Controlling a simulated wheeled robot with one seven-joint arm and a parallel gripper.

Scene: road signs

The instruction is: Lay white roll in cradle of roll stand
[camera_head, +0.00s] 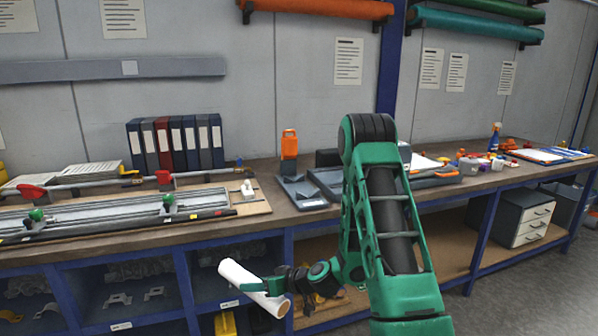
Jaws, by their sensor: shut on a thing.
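A white roll (238,275) with a brown core end is held in front of the bench, below the worktop edge. It is tilted, its left end higher than its right end. My gripper (262,286) is shut around the middle of the roll, and its green finger crosses the roll's side. A low grey stand (302,193) with angled pieces sits on the worktop, above and right of the roll. It may be the roll stand; its cradle is not clear at this size. The roll is apart from it.
The long workbench (262,229) has open shelves below its front edge. A rail fixture (120,213) fills its left part. An orange tool (289,144) stands behind the grey stand, and a grey tray (327,181) lies right of it. My arm hides part of the bench.

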